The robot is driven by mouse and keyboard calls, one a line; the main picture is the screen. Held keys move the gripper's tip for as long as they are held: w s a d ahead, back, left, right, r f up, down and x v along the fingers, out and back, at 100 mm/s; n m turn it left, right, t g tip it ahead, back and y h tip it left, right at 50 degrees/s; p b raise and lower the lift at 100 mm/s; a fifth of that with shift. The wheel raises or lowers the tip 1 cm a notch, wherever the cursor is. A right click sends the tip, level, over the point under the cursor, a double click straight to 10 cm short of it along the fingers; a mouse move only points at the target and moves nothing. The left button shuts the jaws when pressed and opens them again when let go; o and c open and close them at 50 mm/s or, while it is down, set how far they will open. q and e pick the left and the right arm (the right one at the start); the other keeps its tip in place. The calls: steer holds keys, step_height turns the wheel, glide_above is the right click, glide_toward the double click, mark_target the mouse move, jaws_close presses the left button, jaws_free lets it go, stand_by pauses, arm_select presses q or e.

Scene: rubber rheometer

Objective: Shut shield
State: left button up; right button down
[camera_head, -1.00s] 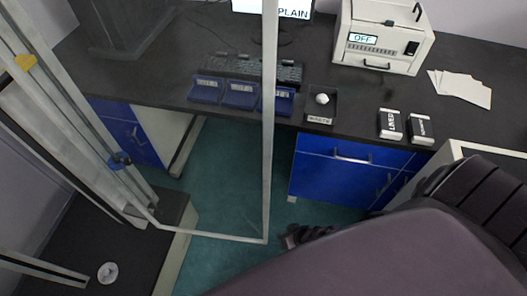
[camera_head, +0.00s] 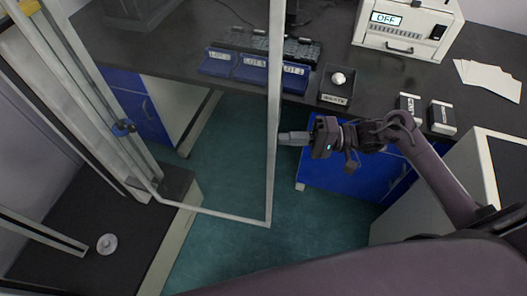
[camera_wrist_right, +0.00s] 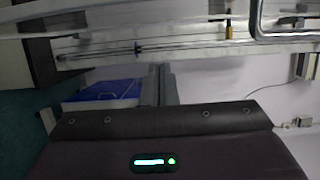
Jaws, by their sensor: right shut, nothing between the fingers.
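The shield (camera_head: 274,110) is a clear panel in a pale frame. In the head view it stands swung open, out over the aisle in front of the bench. My right gripper (camera_head: 285,138) is shut and empty, with its tips at the right side of the shield's upright free edge. I cannot tell whether they touch it. In the right wrist view the closed fingers (camera_wrist_right: 165,84) point away from the camera, and pale frame bars cross the top. My left gripper is out of view.
The machine's dark deck (camera_head: 62,240) with a small round disc (camera_head: 107,243) lies at the left. The bench holds blue trays (camera_head: 252,69), a black waste tray (camera_head: 335,98), two small boxes (camera_head: 441,118), a white device (camera_head: 409,29) and papers (camera_head: 488,78). Open floor (camera_head: 235,170) lies between.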

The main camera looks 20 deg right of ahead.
mark_target(243, 154)
steer(key=a+p, duration=0.1)
steer(key=a, duration=0.2)
steer(key=a+p, duration=0.1)
steer(key=a, duration=0.3)
steer(key=a+p, duration=0.1)
steer(key=a, duration=0.3)
steer(key=shift+s+a+p, duration=0.2)
steer(key=shift+s+p, duration=0.1)
steer(key=shift+s, duration=0.1)
steer(key=shift+f, duration=0.1)
steer(key=shift+a, duration=0.1)
